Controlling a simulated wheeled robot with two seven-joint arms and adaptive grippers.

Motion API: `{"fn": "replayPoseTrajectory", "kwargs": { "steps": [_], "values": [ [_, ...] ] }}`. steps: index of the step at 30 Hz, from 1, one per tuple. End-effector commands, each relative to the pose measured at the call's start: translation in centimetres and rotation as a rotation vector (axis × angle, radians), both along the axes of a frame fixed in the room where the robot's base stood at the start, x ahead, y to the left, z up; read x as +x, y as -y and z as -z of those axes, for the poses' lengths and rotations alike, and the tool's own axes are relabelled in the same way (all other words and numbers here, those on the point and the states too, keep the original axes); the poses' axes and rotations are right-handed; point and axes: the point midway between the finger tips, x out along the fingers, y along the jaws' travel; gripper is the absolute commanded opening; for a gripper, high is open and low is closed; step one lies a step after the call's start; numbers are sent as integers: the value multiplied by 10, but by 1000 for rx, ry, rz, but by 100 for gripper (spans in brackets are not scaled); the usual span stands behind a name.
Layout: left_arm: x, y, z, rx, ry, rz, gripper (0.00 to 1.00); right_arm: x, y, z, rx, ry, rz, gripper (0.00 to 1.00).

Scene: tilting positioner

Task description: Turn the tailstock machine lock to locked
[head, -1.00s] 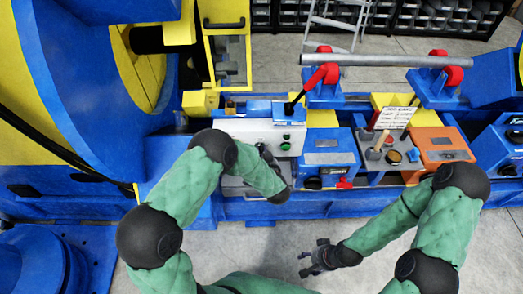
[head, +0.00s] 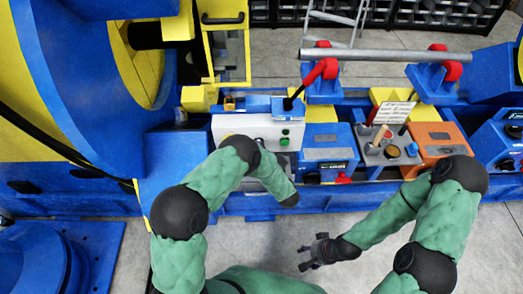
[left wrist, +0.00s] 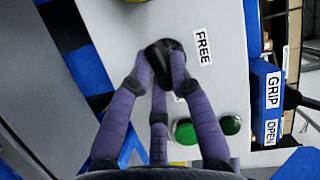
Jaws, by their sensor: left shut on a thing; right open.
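The machine lock is a black knob (left wrist: 165,50) on a light grey panel, with a FREE label (left wrist: 203,45) beside it in the left wrist view. My left gripper (left wrist: 158,72) is shut on this knob, its purple-grey fingers on both sides. The fingers cover part of the knob and a second label, so I cannot read its setting. In the head view the white panel (head: 230,130) shows, but my left arm hides the knob and hand. My right gripper (head: 318,252) is open and empty above the floor, apart from the machine.
Green buttons (left wrist: 230,125) sit close to my left fingers. A blue box with GRIP and OPEN labels (left wrist: 265,95) stands beside the panel. A red-and-black lever (head: 313,82) rises behind it. The floor (head: 240,238) in front is clear.

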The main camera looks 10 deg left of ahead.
Motion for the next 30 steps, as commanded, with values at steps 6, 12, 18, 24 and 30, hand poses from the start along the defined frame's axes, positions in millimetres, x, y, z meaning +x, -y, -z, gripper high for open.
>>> {"fn": "replayPoseTrajectory", "kwargs": {
  "steps": [6, 12, 18, 24, 30],
  "values": [
    [0, 0, 3, 96, -30, 3, 0, 0, 0, 3, 0, 0, 0, 57],
    [0, 0, 3, 139, -43, 3, 0, 0, 0, 4, 0, 0, 0, 57],
    [0, 0, 3, 151, -47, 4, 0, 0, 0, 4, 0, 0, 0, 57],
    [0, 0, 3, 151, -47, 4, 0, 0, 0, 4, 0, 0, 0, 57],
    [0, 0, 2, 150, -46, 4, 45, 0, 0, 4, 0, 0, 0, 57]
  ]
}}
